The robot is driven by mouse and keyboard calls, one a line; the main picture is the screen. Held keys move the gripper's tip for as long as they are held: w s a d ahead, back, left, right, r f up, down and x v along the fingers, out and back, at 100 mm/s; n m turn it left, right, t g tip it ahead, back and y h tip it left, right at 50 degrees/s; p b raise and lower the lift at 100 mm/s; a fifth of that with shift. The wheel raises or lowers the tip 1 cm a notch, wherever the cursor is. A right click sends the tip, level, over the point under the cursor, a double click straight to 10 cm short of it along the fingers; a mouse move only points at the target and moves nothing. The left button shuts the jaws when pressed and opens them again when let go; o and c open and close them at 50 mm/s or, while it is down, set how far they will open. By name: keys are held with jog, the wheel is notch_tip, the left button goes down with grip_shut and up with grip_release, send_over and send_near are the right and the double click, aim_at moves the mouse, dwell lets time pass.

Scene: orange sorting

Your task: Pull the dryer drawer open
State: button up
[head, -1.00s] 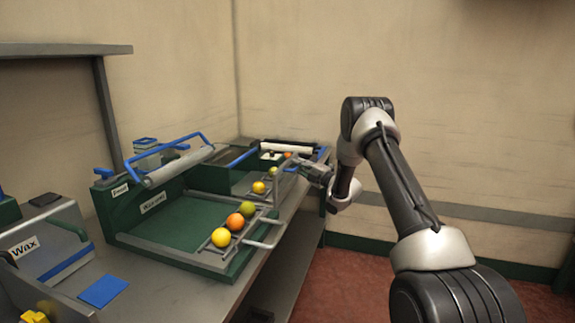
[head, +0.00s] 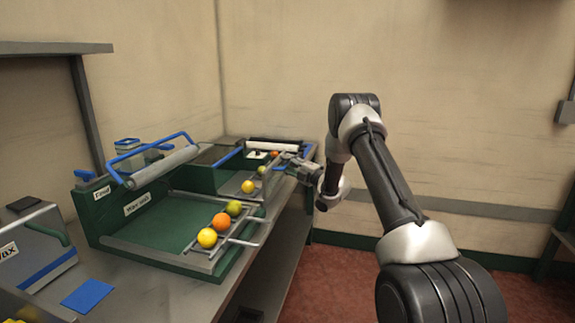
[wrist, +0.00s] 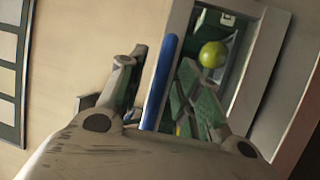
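The far unit on the bench has a dark green body and a blue-edged tray (head: 307,152) at its right end; I read no dryer label on it. My gripper (head: 288,160) is at this end, above the bench's front side. In the wrist view, my gripper (wrist: 158,75) has its two fingers spread apart. A blue bar (wrist: 163,70) shows in the gap between them; I cannot tell whether a finger touches it. A pale frame and a yellow-green fruit (wrist: 212,54) lie beyond the right finger. How far the drawer stands out is unclear.
More fruits lie farther along, including a yellow one (head: 247,186). A blue pad (head: 87,295) lies front left. Red floor (head: 345,275) right of the bench is open.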

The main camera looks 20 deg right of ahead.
jog(key=v, duration=1.2)
